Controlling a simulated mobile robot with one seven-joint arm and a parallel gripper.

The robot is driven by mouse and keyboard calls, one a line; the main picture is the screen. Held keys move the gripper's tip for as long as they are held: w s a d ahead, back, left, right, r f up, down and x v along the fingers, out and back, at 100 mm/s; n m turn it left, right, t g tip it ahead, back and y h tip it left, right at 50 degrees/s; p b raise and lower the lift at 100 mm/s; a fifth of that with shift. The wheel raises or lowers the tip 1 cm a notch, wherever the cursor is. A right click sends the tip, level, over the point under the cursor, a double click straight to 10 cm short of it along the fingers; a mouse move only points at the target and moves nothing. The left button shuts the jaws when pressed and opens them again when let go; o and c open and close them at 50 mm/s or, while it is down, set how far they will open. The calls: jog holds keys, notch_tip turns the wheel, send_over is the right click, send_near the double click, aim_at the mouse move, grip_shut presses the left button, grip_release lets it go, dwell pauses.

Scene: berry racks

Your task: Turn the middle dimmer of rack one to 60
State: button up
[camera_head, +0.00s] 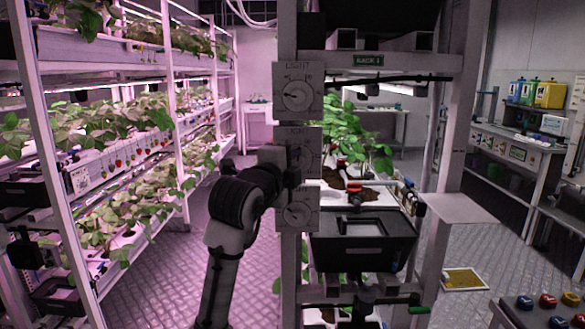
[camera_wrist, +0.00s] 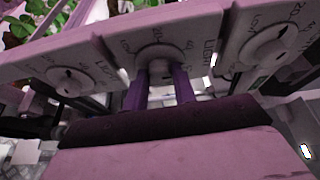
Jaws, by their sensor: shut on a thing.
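Rack one, marked by a green "RACK 1" sign (camera_head: 368,60), has a grey post carrying three light dimmers, one above another. The middle dimmer (camera_head: 312,140) is partly hidden behind my gripper (camera_head: 294,165). In the wrist view my gripper (camera_wrist: 162,75) has its two fingers shut around the knob of the middle dimmer (camera_wrist: 157,53). The knob's pointer is covered by the fingers, so I cannot read its setting. The upper dimmer (camera_head: 297,95) and the lower dimmer (camera_head: 298,214) are untouched by the gripper. In the wrist view the other two dimmers flank the held one.
A black tray (camera_head: 362,247) sits on rack one just right of the lower dimmer. Leafy plants (camera_head: 355,140) stand on the shelf behind the post. Another plant rack (camera_head: 125,45) fills the left side. The aisle floor (camera_head: 175,250) between them is clear apart from my arm.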

jog(key=m+g+y, duration=0.1)
jog(key=m, duration=0.2)
jog(key=shift+r, duration=0.15)
dwell(0.5)
jog(key=o, duration=1)
jog(key=b+v, duration=0.3)
jog(key=v, duration=1)
jog(key=shift+s+r, duration=0.15)
jog(key=shift+s, duration=0.25)
jog(key=shift+a, duration=0.1)
